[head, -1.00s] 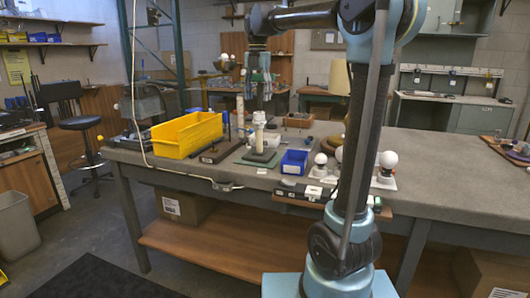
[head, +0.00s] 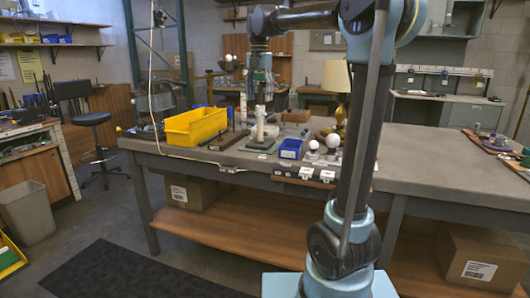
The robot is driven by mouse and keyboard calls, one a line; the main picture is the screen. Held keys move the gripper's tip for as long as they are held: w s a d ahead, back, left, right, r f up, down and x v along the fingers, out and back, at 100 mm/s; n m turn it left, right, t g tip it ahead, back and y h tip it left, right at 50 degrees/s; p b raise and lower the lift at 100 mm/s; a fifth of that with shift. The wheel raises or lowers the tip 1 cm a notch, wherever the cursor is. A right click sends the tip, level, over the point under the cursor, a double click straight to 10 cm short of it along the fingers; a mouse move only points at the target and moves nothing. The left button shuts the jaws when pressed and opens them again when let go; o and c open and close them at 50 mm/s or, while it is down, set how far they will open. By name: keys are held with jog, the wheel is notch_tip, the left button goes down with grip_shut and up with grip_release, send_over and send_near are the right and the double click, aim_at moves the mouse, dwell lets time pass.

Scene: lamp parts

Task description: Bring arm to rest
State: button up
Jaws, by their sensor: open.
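My gripper (head: 261,92) hangs pointing down from the end of my raised arm, near the top centre of the head view. It is open, and I see nothing held in it. Below it in the picture, a pale lamp stem (head: 260,124) stands upright on a dark green base (head: 259,146) on the workbench (head: 430,155). The fingertips are small and dark against the background, so their exact gap to the stem cannot be told.
A yellow bin (head: 196,127) and a small blue bin (head: 291,147) stand on the bench. White bulbs (head: 333,140) stand near its front edge. A lampshade (head: 336,76) is behind, beside my arm. Floor with a black mat (head: 140,272) lies free at front left.

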jog(key=s+d+f+m+t, duration=0.1)
jog(key=s+d+f+m, duration=1.3)
jog(key=s+m, duration=0.1)
jog(key=s+d+f+m, duration=0.3)
jog(key=s+f+m, duration=0.4)
jog(key=f, duration=0.3)
jog(key=s+d+f+m+t, duration=0.1)
jog(key=s+d+f+m, duration=0.3)
jog(key=s+f+m, duration=0.4)
notch_tip(320, 180, down, 2)
jog(key=shift+s+d+f, duration=0.2)
jog(key=shift+s, duration=0.1)
jog(key=shift+w, duration=0.1)
jog(key=shift+w+f, duration=0.2)
jog(key=shift+w, duration=0.15)
